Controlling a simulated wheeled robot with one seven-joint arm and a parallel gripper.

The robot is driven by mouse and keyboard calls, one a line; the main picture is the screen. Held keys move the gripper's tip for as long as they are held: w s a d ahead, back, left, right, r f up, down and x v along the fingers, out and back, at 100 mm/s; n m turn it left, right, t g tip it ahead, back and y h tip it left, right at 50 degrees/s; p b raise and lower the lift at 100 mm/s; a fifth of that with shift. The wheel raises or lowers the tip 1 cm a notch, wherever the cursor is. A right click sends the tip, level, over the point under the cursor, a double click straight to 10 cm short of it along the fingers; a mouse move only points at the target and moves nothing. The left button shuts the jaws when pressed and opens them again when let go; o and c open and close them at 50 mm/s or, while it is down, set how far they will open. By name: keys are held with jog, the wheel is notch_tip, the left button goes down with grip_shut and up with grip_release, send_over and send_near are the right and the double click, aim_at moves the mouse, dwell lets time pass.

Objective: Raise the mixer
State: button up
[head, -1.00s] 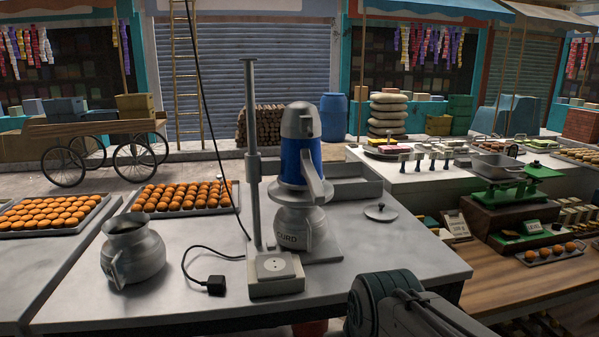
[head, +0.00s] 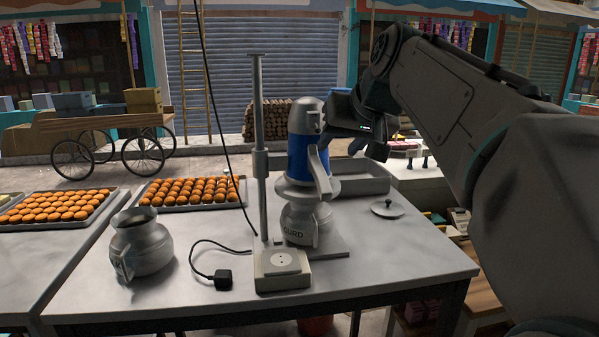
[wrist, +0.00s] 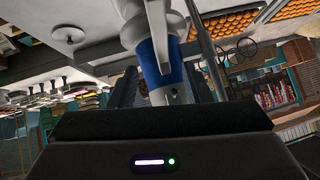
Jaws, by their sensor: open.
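The mixer (head: 301,157) has a blue body with a grey top and stands on a stand with a tall grey pole (head: 261,150). Its lower end sits over the silver pot (head: 306,224) marked "CURD". A grey lever-like handle (head: 320,172) hangs on its right side. My gripper (head: 352,141) is just right of the mixer's blue body, at about its height. Its fingers are partly hidden, and no hold on the mixer shows. In the wrist view the mixer (wrist: 163,62) appears upside down, close in front of my gripper.
A silver jug (head: 141,244) stands left. Trays of orange sweets (head: 190,190) lie behind. A lid (head: 387,208) lies right on the table.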

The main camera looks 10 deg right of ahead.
aim_at(321, 169)
jog(key=p+x, duration=0.1)
jog(key=x, duration=1.2)
jog(key=shift+p, duration=0.35)
jog(key=shift+c, duration=0.3)
